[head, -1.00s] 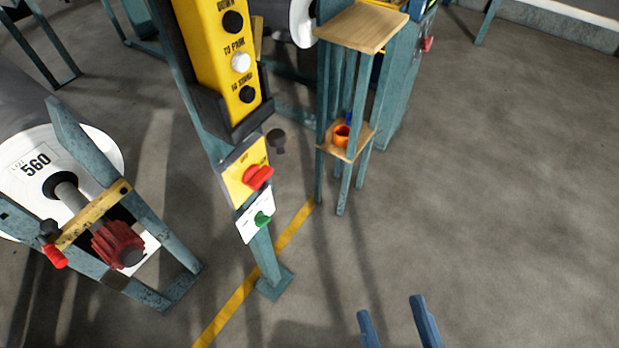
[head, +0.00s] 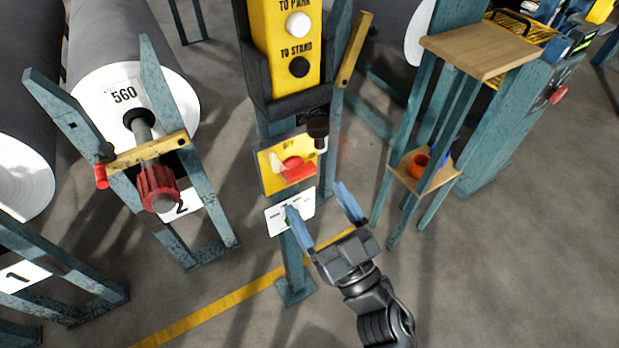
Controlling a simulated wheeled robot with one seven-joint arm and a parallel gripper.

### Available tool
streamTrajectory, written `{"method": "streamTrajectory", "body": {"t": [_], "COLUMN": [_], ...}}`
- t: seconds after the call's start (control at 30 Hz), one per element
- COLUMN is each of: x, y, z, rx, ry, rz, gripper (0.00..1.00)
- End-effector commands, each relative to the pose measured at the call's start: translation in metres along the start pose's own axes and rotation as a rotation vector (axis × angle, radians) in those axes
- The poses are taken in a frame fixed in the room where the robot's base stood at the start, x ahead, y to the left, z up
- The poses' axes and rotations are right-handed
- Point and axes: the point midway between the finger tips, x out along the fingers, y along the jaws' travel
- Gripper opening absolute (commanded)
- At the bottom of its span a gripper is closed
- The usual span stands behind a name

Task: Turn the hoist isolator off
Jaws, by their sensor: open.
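The hoist isolator is a red rotary knob (head: 296,169) on a yellow plate (head: 268,178), mounted on a teal post (head: 291,262) below the control box. Lettering on the plate is partly readable as "OFF" near the top; the knob's exact setting is hard to tell. My gripper (head: 320,214) is open and empty, its two blue fingers pointing up toward the post. The right fingertip is below and right of the red knob. I cannot tell whether a finger touches anything.
A yellow control box (head: 287,50) with a black and a white button sits above the isolator. A dark knob (head: 317,128) projects by the plate's upper right corner. A wooden-shelved stand (head: 482,52) is on the right, a roll stand (head: 205,205) on the left.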

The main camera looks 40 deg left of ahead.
Motion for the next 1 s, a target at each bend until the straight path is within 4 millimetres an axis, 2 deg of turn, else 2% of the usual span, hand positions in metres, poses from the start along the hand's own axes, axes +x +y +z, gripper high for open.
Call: {"method": "streamTrajectory", "body": {"t": [0.1,0.3,0.47,0.7,0.77,1.0], "x": [0.021,0.045,0.054,0.055,0.055,0.055], "y": [0.001,0.001,0.001,0.001,0.001,0.001], "z": [-0.001,0.000,-0.001,-0.001,-0.001,-0.001], "rx": [-0.002,-0.001,-0.001,-0.001,-0.001,-0.001], "ry": [0.003,0.002,0.001,0.001,0.001,0.001], "rz": [-0.001,0.000,0.002,0.002,0.002,0.003], "gripper": [0.85,0.85,0.85,0.85,0.81,0.58]}}
